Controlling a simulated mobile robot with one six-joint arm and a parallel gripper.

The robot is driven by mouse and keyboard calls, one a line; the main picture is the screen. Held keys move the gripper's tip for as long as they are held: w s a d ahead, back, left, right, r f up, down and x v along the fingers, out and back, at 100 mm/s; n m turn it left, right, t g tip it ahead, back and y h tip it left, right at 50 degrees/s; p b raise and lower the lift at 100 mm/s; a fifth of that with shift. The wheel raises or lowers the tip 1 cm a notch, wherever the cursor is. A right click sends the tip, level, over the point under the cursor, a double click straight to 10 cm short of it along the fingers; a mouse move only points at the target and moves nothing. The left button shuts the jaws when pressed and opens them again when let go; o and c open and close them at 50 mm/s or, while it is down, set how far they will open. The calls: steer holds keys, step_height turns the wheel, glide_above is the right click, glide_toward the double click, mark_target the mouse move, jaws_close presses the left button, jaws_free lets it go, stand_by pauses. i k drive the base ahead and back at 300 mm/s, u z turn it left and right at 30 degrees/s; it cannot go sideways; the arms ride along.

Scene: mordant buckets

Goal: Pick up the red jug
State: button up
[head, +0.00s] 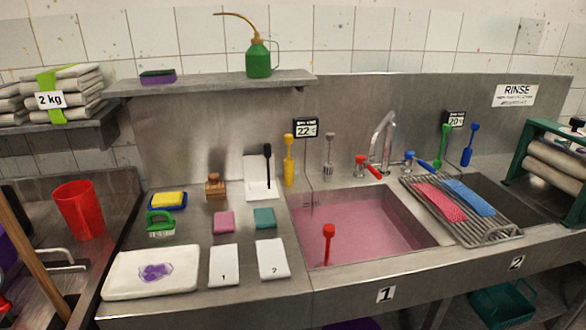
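The red jug (80,210) stands upright at the left of the head view, on a lower steel surface left of the main counter. Its handle is on its left side. Nothing covers it. My gripper is not in view.
Left of the jug are a metal tap-like bar (60,257) and a leaning wooden pole (28,250). A white tray (190,283) stands at the counter's left front, near a green brush (160,224) and a yellow sponge (168,199). A shelf with folded cloths (75,80) hangs above the jug.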

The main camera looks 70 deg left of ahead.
mark_target(77, 200)
steer(key=u, duration=1.35)
steer(key=k, duration=0.1)
steer(key=u, duration=2.9)
steer(key=i, duration=1.65)
steer(key=u, duration=0.05)
steer(key=k, duration=0.2)
steer(key=u, duration=0.05)
